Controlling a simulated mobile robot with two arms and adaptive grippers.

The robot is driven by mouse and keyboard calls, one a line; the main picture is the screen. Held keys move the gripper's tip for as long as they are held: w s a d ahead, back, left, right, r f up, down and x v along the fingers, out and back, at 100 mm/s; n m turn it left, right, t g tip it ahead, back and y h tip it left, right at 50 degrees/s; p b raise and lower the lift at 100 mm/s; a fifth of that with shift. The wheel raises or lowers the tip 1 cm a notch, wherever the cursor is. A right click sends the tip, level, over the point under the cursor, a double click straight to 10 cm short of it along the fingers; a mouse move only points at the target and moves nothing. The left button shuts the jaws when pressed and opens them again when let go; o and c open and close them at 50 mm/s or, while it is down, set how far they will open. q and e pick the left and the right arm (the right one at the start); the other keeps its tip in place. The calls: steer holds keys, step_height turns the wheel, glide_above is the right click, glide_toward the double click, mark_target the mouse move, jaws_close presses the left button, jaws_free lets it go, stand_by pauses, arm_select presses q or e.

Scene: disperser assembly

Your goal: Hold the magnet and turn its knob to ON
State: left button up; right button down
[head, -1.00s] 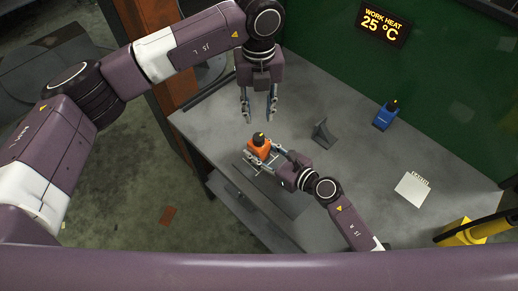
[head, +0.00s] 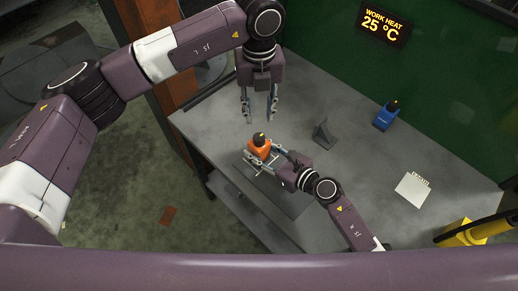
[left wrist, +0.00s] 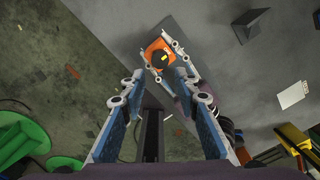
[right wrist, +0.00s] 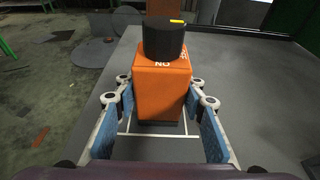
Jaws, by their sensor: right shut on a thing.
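The orange magnet (head: 258,152) stands upright on the metal table near its front left edge. A black knob (right wrist: 164,38) with a yellow mark sits on top of it, and lettering shows on the orange body just below the knob. My right gripper (head: 265,161) is shut on the magnet's body, one finger on each side; the right wrist view shows this close up (right wrist: 162,100). My left gripper (head: 258,118) is open and empty, pointing down above and behind the magnet, apart from the knob. The left wrist view shows the magnet (left wrist: 158,52) beyond the open left fingers.
A blue block with a black knob (head: 386,117) stands at the back right. A dark grey angled bracket (head: 322,134) stands right of the magnet. A white labelled plate (head: 412,189) lies further right, near a yellow machine part (head: 468,235). White lines are marked under the magnet.

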mark_target(259, 137)
arm_select(q)
steer(key=o, duration=0.4)
steer(key=shift+c, duration=0.2)
step_height(259, 137, down, 10)
steer(key=m, duration=1)
steer(key=shift+r+m, duration=0.1)
steer(key=shift+m, duration=0.2)
steer(key=shift+c, duration=0.6)
jaws_close()
